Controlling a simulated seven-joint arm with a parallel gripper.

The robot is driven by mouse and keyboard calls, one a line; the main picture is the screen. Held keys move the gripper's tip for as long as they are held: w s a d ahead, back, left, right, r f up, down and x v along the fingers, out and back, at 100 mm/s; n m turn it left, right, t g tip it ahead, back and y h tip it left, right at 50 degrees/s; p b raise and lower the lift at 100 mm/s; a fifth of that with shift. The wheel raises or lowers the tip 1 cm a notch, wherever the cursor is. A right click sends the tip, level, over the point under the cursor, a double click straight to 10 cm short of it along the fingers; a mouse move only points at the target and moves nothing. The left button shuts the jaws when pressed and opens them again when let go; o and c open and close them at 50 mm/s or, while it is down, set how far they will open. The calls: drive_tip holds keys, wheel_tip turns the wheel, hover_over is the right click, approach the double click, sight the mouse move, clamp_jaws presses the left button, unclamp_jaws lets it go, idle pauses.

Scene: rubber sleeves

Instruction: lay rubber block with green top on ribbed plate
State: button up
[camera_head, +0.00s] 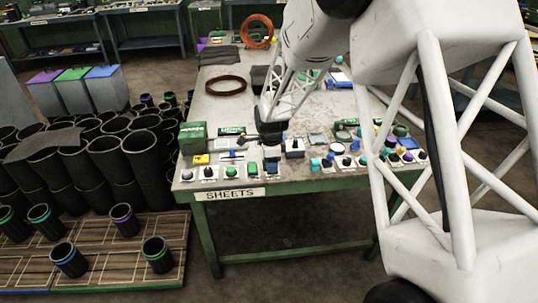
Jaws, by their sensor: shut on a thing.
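My gripper (270,132) points down over the front middle of the workbench (325,182). It is shut on a small dark block (271,139), close above the bench top or touching it; I cannot tell which. The block's top is hidden by the gripper, so its colour does not show. Small green-topped pieces stand along the front edge, one at the left (231,171) and another beside it (252,168). A small grey plate (317,139) lies right of the gripper; its surface is too small to show ribs.
A green box (193,138) stands at the bench's left front corner. Several small coloured pieces crowd the front edge. Black sleeves (122,165) stand left of the bench. The bench's middle left is fairly clear.

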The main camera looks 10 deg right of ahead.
drive_tip(key=shift+s+d+f, duration=0.1)
drive_tip(key=shift+s+d, duration=1)
drive_tip(key=shift+d, duration=0.3)
drive_tip(key=shift+w, duration=0.15)
drive_tip(key=w, duration=0.5)
drive_tip(key=w+a+f, duration=0.1)
drive_tip(key=w, duration=0.9)
drive_tip(key=shift+w+a+f, duration=0.2)
drive_tip(key=shift+w+f, duration=0.05)
drive_tip(key=shift+w, duration=0.1)
drive_tip(key=shift+f, duration=1.75)
drive_tip(key=shift+f, duration=0.1)
